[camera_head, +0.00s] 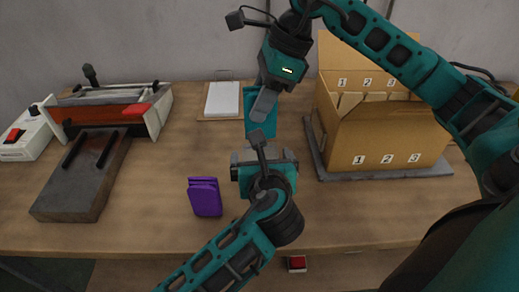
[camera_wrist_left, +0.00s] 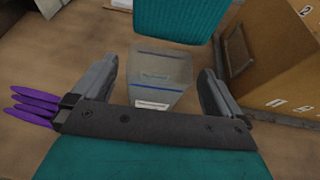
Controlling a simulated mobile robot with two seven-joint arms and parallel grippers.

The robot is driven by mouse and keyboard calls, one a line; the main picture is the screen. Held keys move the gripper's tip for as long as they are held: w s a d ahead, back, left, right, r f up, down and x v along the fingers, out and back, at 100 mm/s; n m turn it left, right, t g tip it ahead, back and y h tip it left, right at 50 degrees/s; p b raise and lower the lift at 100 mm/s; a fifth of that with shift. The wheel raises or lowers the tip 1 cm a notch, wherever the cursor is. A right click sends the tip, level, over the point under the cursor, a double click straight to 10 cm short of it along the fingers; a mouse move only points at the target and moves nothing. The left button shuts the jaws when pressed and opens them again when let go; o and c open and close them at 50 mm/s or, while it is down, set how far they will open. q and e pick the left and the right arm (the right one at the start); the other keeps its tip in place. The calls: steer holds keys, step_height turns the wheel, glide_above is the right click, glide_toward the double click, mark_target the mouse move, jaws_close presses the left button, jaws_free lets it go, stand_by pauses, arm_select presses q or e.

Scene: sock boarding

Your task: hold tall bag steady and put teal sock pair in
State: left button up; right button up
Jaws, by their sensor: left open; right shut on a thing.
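The teal sock pair (camera_head: 259,126) hangs from my right gripper (camera_head: 264,104), which is shut on its upper part. It also shows in the left wrist view (camera_wrist_left: 172,22), just beyond the tall bag. The tall bag (camera_wrist_left: 158,75) is clear, with a blue line across it and a pale label. My left gripper (camera_head: 264,158) is open, with one finger on each side of the bag in the left wrist view. I cannot tell whether the fingers touch it. In the head view my left gripper mostly hides the bag.
A purple sock pair (camera_head: 205,196) stands left of my left gripper. A numbered cardboard box (camera_head: 384,138) is at right on a grey mat (camera_head: 390,175). A bag sealer (camera_head: 105,108) and a dark slab (camera_head: 80,190) are at left. A white pad (camera_head: 223,99) lies behind.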

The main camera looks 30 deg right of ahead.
arm_select(q)
steer(key=shift+x, duration=2.6)
steer(key=c, duration=0.8)
arm_select(e)
steer(key=shift+f, duration=3.1)
steer(key=o, duration=0.8)
arm_select(q)
steer(key=shift+a, duration=0.1)
arm_select(e)
steer(key=o, duration=0.3)
steer(key=shift+s+a, duration=0.1)
steer(key=shift+s, duration=0.05)
steer(key=shift+o, duration=0.2)
